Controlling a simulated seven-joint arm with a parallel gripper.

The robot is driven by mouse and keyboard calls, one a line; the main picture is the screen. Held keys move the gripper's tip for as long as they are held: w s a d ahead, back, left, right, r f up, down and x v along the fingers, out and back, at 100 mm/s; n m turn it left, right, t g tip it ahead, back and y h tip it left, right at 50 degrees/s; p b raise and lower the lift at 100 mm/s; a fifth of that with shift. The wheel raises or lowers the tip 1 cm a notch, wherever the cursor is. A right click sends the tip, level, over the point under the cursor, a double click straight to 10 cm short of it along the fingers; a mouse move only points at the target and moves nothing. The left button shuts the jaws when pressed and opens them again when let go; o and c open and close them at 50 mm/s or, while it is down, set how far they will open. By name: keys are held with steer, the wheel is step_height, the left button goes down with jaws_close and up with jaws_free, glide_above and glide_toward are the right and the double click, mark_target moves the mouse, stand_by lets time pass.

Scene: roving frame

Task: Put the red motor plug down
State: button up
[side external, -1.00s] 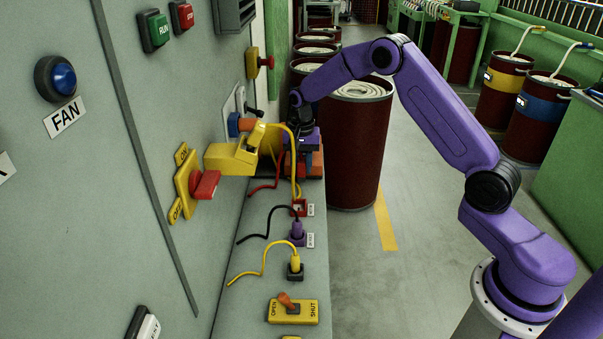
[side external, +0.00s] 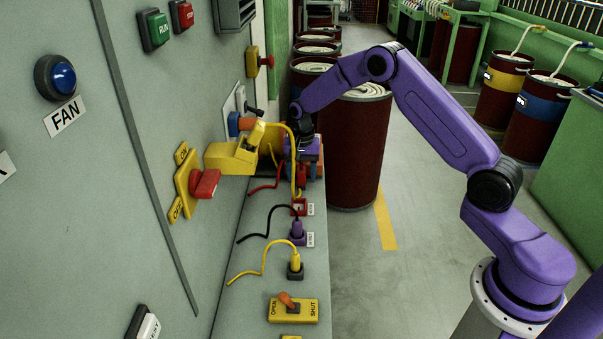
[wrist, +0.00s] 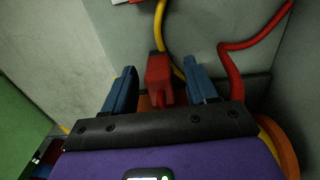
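The red plug (wrist: 158,72) shows in the wrist view between the two blue fingers of my gripper (wrist: 162,64). A gap shows on each side of it, so the fingers look apart from it. Its lower end is partly hidden by the gripper body. In the side view my gripper (side external: 306,165) is low over the far end of the ledge, with its fingertips hard to make out. A red cable (wrist: 228,62) lies to the right of the fingers; it also shows on the ledge in the side view (side external: 264,187).
A yellow cable (wrist: 162,30) passes behind the red plug. A yellow box (side external: 230,158) juts from the panel. A dark red drum (side external: 357,150) stands right.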

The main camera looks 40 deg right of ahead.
mark_target(301, 170)
steer(key=shift+r, duration=0.1)
step_height(301, 170, up, 12)
steer(key=s+a+r+n, duration=0.4)
steer(key=s+a+n, duration=0.1)
steer(key=s+a, duration=0.4)
steer(key=s+a+r+n, duration=0.15)
steer(key=s+n, duration=0.35)
steer(key=s, duration=0.5)
steer(key=s+a+n, duration=0.2)
steer(key=s+n, duration=0.3)
steer(key=s, duration=0.6)
steer(key=s+d+f+n, duration=0.2)
steer(key=s+d+n, duration=0.2)
steer(key=s, duration=0.8)
steer(key=n, duration=0.2)
steer(key=shift+n, duration=0.3)
